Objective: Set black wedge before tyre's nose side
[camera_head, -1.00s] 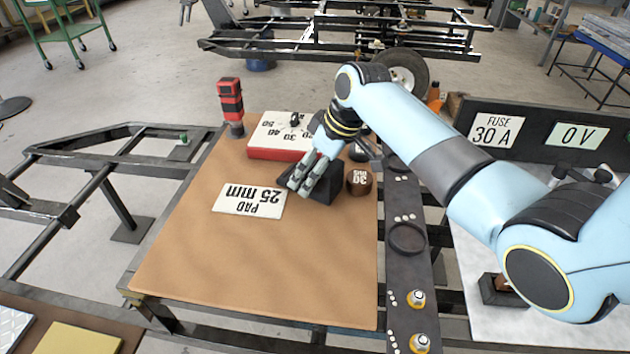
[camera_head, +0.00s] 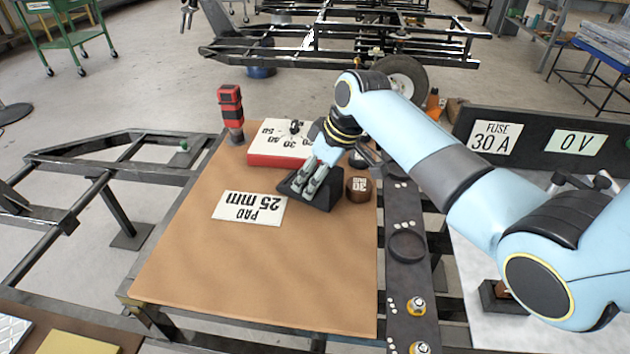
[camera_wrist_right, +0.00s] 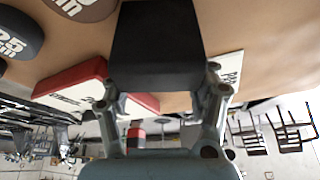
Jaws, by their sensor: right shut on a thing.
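A black wedge (camera_head: 322,199) is at the right rear of the brown board (camera_head: 240,270), beside a brown round block marked 30 mm (camera_head: 358,189). My right gripper (camera_head: 304,189) is shut on the wedge. In the right wrist view the dark wedge (camera_wrist_right: 157,45) sits between the two fingers (camera_wrist_right: 162,88). Whether its underside touches the board is hard to tell. A tyre (camera_head: 405,76) stands on the floor behind, partly hidden by my right arm. My left gripper is not in view.
A red and white dial box (camera_head: 278,157) and a red-black tool (camera_head: 230,104) stand at the back. A dark rail (camera_head: 405,275) runs along the right. The front of the board is clear.

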